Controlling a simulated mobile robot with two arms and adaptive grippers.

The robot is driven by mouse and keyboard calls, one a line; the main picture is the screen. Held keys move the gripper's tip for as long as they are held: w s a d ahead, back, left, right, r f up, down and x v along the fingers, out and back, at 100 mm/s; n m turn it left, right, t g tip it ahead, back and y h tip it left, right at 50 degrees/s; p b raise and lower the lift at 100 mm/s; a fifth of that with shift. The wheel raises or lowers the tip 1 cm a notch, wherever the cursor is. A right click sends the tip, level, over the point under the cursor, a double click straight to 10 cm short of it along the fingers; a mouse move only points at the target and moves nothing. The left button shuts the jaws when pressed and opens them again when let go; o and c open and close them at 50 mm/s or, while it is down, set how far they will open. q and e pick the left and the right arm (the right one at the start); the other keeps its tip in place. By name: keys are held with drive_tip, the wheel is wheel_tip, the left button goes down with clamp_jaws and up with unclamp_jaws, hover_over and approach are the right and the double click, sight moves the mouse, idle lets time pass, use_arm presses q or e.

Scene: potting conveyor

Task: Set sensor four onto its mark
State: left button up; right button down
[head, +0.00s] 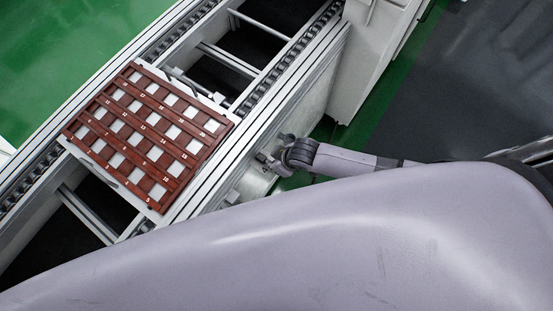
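A red-brown tray (122,129) with rows of pale square cells and small white numbers lies on a white carrier plate (77,150) on the conveyor. The numbers are small; I cannot surely pick out sensor four or its mark. I cannot tell whether the pale squares are sensors or bare marks. My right gripper (265,161) comes in from the right and is beside the conveyor's near rail, to the right of the tray and apart from it. Its fingers are small and dark, and I see nothing clearly held. My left gripper is not in view.
The conveyor (290,72) runs diagonally from lower left to upper right, with chain tracks and cross bars over dark gaps. A pale rounded part (255,184) is below my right gripper. A white cabinet (372,50) stands at upper right. My own large grey link covers the bottom.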

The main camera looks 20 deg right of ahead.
idle(0.4)
drive_tip(key=c, duration=1.6)
unclamp_jaws()
drive_tip(key=v, duration=1.2)
drive_tip(key=shift+a, duration=0.1)
